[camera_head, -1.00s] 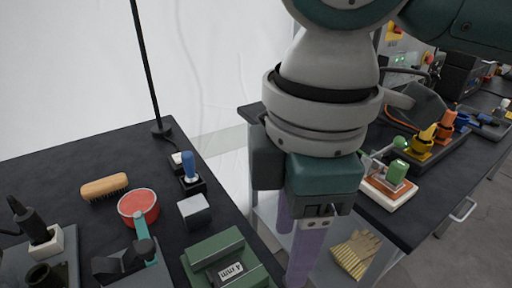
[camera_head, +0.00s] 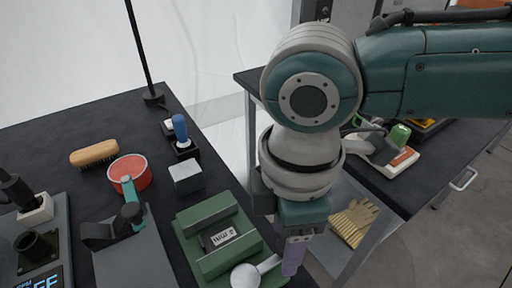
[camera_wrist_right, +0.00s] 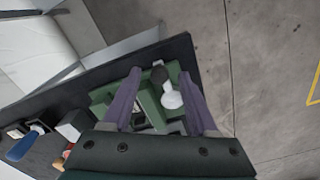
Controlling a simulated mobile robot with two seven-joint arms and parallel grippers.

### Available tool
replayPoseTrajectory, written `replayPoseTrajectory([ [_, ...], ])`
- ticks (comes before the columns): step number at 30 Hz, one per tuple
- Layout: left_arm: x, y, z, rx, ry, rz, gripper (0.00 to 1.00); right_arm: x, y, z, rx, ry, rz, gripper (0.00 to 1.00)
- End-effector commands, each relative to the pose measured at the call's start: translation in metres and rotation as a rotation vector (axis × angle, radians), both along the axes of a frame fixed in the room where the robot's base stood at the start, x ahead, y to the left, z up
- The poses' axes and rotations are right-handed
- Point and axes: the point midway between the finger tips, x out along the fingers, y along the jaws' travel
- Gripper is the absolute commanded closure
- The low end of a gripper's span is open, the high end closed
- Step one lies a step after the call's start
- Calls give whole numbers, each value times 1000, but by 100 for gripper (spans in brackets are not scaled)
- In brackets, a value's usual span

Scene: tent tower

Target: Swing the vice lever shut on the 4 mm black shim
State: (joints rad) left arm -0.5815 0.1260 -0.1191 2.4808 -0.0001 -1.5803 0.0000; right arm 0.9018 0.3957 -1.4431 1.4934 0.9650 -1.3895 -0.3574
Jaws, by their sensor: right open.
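The green vice (camera_head: 190,222) sits near the right edge of the left bench, also visible in the wrist view (camera_wrist_right: 100,97). The black shim (camera_head: 208,243) lies between its jaws, with a white 4 mm label. The vice lever (camera_head: 246,276) has a pale round hub and an arm reaching right toward my gripper. My right gripper (camera_head: 291,268) is open and points down at the lever's end; both purple fingers show in the wrist view (camera_wrist_right: 161,78). Contact cannot be told. My left gripper is out of view.
A grey block (camera_head: 186,178), blue-handled stamp (camera_head: 180,130), red round tin (camera_head: 130,172) and brush (camera_head: 94,153) stand behind and left of the vice. A second bench with gloves (camera_head: 353,222) on its lower shelf is at the right, across a gap.

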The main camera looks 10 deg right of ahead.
Motion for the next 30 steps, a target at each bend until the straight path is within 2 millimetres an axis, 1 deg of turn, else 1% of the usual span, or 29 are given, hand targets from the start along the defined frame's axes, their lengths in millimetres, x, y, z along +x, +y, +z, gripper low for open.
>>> replayPoseTrajectory([
  [3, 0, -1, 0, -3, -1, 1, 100, 0, 0, 0, 0, 0, 0, 41],
  [4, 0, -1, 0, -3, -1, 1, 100, 0, 0, 0, 0, 0, 0, 43],
  [19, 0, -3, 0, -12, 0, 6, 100, 0, 0, 1, 0, 0, -1, 99],
  [30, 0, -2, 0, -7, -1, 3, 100, 0, 0, 1, 0, 0, 0, 100],
])
